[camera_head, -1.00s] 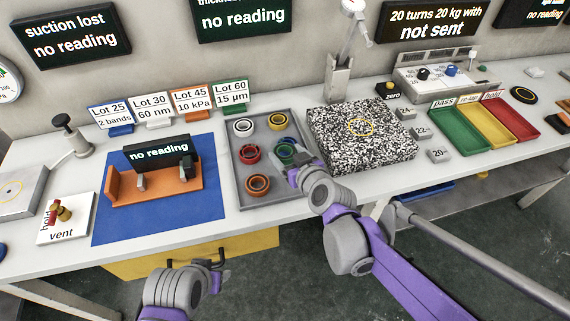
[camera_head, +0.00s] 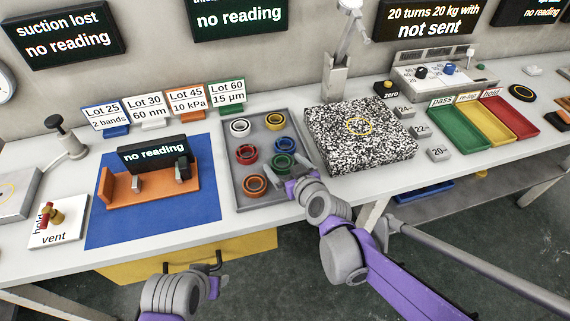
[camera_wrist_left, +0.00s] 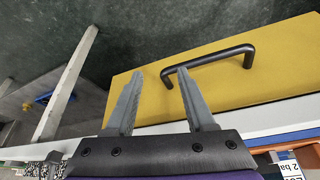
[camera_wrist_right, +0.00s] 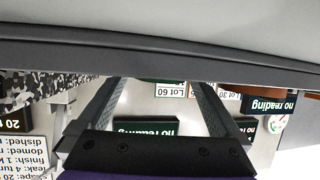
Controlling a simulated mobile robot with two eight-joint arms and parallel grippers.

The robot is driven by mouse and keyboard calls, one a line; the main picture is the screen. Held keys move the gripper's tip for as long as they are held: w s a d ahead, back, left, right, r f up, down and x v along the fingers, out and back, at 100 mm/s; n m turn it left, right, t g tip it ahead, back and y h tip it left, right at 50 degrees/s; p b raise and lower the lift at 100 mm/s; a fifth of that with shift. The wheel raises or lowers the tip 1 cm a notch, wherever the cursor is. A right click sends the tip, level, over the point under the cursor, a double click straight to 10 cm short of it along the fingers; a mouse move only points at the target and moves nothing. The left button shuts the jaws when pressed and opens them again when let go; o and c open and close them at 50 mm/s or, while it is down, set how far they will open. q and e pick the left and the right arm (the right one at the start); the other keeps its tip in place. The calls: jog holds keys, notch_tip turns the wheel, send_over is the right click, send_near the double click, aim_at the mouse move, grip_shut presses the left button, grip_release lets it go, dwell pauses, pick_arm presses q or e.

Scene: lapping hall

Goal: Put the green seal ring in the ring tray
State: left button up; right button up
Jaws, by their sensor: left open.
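The green seal ring (camera_head: 284,161) lies in the right part of the grey ring tray (camera_head: 238,196), close in front of a blue ring (camera_head: 285,144); whether they touch I cannot tell. My right gripper (camera_head: 284,177) is open, just in front of the green ring and over the tray's front right part. In the right wrist view its fingers (camera_wrist_right: 155,95) stand apart with no ring visible between them, and a dark grey band hides what lies beyond. My left gripper (camera_wrist_left: 155,80) is open and empty, in front of the table by the yellow drawer (camera_wrist_left: 225,85).
White (camera_head: 240,127), yellow (camera_head: 275,121), red (camera_head: 246,154) and orange (camera_head: 254,185) rings also lie in the tray. A speckled block (camera_head: 360,150) stands close to its right. A blue mat (camera_head: 205,208) with an orange fixture (camera_head: 150,192) is on its left.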

jog(key=shift+r, duration=0.2)
jog(key=p+v, duration=0.3)
jog(key=v, duration=0.9)
jog(key=shift+d, duration=0.1)
jog(key=s+d+f+m+g+h, duration=0.2)
jog(key=s+d+f+g+h, duration=0.1)
jog(key=s+d, duration=0.4)
jog(key=s+d+f+m+g+h, duration=0.3)
jog(key=s+d+f, duration=0.3)
jog(key=s, duration=0.4)
jog(key=shift+s+d+f+g, duration=0.25)
jog(key=shift+s+d+g, duration=0.25)
jog(key=shift+d, duration=0.4)
